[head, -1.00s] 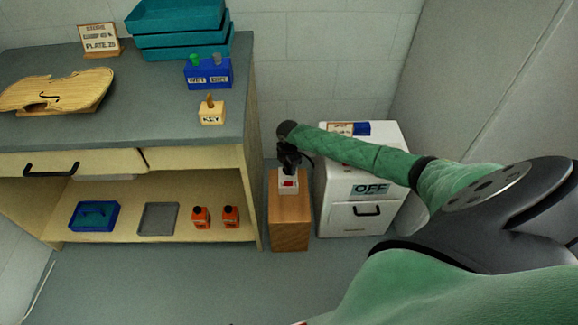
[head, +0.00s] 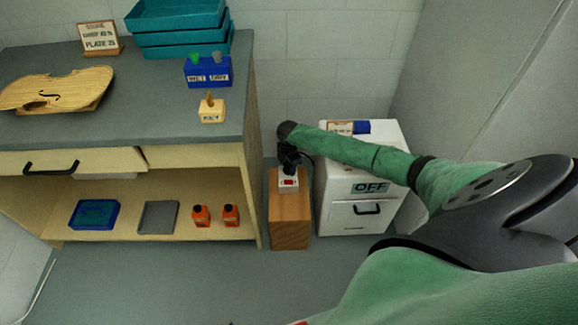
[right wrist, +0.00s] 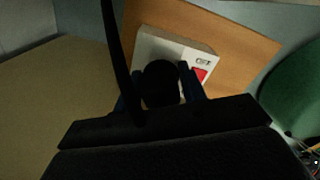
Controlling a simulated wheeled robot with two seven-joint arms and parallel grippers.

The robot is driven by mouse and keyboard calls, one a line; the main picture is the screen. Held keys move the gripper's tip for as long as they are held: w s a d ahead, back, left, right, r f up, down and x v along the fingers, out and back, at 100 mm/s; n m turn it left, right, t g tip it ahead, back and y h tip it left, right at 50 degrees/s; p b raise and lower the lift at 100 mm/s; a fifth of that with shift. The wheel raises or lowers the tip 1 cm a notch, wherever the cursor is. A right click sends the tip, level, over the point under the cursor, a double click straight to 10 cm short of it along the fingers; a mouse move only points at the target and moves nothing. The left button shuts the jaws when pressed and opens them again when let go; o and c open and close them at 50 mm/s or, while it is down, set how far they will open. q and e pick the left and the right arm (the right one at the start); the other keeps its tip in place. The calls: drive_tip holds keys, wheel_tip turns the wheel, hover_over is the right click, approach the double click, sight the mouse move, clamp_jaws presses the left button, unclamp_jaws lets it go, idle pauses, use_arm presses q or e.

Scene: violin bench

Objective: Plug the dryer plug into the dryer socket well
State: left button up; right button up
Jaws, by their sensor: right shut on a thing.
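The dryer socket well is in the white box (head: 289,184) with a red patch, on top of the wooden stand (head: 290,220). In the right wrist view the white box (right wrist: 155,45) shows its red patch beside my fingers. My right gripper (head: 289,168) points down at the box. In the right wrist view my right gripper (right wrist: 162,88) is shut on a dark round plug (right wrist: 161,82), with a dark cord (right wrist: 117,50) rising from it. The plug is over or in the box; its lower end is hidden, so I cannot tell whether it is seated. My left gripper is not in view.
The white dryer cabinet (head: 360,215) with an OFF sign stands right of the stand, under my right forearm. The workbench (head: 150,125) with a violin plate (head: 60,90), blue tray and orange bottles is at left. The floor in front is clear.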

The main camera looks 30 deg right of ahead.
drive_tip(key=shift+f, duration=0.55)
drive_tip(key=o, duration=1)
wheel_tip(320, 180, up, 6)
drive_tip(key=shift+r, duration=0.85)
